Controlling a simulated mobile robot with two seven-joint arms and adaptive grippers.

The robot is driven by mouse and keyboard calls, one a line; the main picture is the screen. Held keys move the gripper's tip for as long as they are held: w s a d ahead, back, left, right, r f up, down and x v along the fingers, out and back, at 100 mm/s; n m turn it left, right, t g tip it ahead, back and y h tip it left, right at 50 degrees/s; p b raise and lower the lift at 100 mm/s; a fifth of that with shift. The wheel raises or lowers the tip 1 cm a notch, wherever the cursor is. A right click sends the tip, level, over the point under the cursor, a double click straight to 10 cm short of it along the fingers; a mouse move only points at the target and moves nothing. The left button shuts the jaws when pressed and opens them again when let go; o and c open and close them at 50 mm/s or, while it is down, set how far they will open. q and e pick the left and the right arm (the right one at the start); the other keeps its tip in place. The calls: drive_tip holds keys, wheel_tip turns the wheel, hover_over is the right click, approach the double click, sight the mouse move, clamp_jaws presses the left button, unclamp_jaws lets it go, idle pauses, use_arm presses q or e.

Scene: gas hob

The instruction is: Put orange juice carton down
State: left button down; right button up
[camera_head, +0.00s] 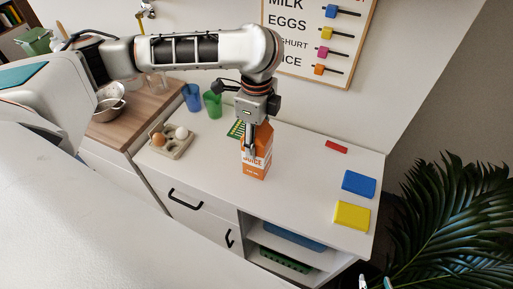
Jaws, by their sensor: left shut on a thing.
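The orange juice carton (255,166) is orange and white with the word JUICE on its side. It stands upright at the white counter top (305,185), near its middle. My left gripper (257,140) comes down from above and is shut on the upper part of the carton. I cannot tell whether the carton's base touches the counter. Two small pale tips (375,283) show at the bottom edge on the right; they may belong to my right gripper, and its state is unclear.
An egg tray (172,144), a blue cup (192,97) and a green cup (212,104) stand left of the carton. A blue block (358,184), a yellow block (351,216) and a red piece (336,146) lie at right. Counter between carton and blocks is clear.

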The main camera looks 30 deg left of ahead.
use_arm(q)
drive_tip(key=shift+f, duration=2.1)
drive_tip(key=c, duration=1.1)
unclamp_jaws()
wheel_tip(320, 180, up, 12)
drive_tip(key=shift+r, duration=0.15)
drive_tip(key=shift+s, duration=0.1)
